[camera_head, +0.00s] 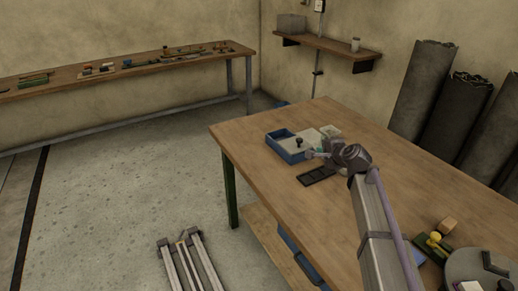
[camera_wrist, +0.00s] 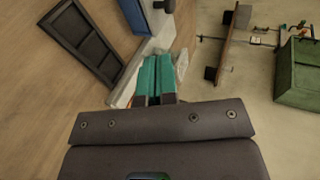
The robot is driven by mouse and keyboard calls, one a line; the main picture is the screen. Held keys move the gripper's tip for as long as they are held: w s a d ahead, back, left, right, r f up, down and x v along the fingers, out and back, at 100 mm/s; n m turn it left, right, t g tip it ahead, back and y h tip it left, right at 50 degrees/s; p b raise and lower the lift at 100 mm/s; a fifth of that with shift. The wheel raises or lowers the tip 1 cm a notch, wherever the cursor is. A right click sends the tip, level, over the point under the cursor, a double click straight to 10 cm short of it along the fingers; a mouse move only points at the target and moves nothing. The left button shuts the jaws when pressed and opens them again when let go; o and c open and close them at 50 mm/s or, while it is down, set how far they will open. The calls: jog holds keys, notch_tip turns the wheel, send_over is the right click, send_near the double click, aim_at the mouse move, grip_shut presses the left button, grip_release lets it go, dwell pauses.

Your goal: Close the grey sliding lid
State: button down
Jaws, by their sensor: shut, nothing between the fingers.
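A blue box (camera_head: 291,156) stands near the far left corner of the table. Its grey lid (camera_head: 311,141) covers the right part and has a dark knob (camera_head: 299,142); the left part of the box is open. My gripper (camera_head: 312,154) is shut and empty, its teal fingers close by the right front end of the lid. In the wrist view the shut fingers (camera_wrist: 155,76) overlap the pale lid, and the blue box wall and dark knob (camera_wrist: 164,5) show at the top. I cannot tell whether the fingers touch the lid.
A black compartment tray (camera_head: 317,176) lies in front of the box. A small pale container (camera_head: 329,131) stands behind the lid. A yellow-knobbed item (camera_head: 434,239), a wooden block (camera_head: 447,225) and a round grey stand (camera_head: 478,265) are at the near right. The table (camera_head: 430,185) is clear to the right of my arm.

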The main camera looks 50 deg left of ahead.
jog(key=b, duration=0.5)
send_near(301, 142)
notch_tip(301, 142, down, 3)
jog(key=a, duration=0.3)
jog(key=w+a, duration=0.2)
jog(key=a, duration=0.1)
jog(key=shift+f, duration=0.15)
jog(key=shift+a, duration=0.15)
